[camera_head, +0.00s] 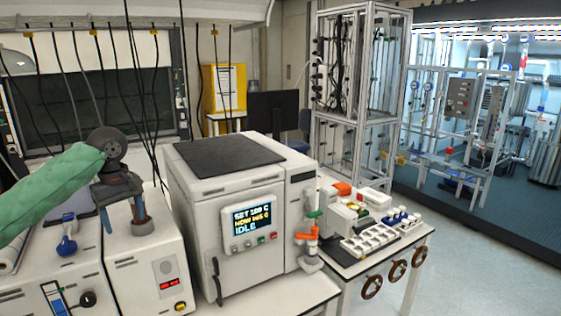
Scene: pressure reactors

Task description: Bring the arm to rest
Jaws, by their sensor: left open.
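My left arm (50,187), in a green sleeve, comes in from the left side of the head view. My left gripper (119,200) hangs at its end, pointing down over the tops of the white instrument boxes at the left. It is open, with no object seen between its fingers. My right gripper is out of view.
A large white reactor unit (191,215) with a lit display (252,222) reading IDLE stands to the right. An orange valve (311,247) stands beside it. A side table holds racks (370,241) and small bottles. Black cables hang behind the arm. Floor at right is clear.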

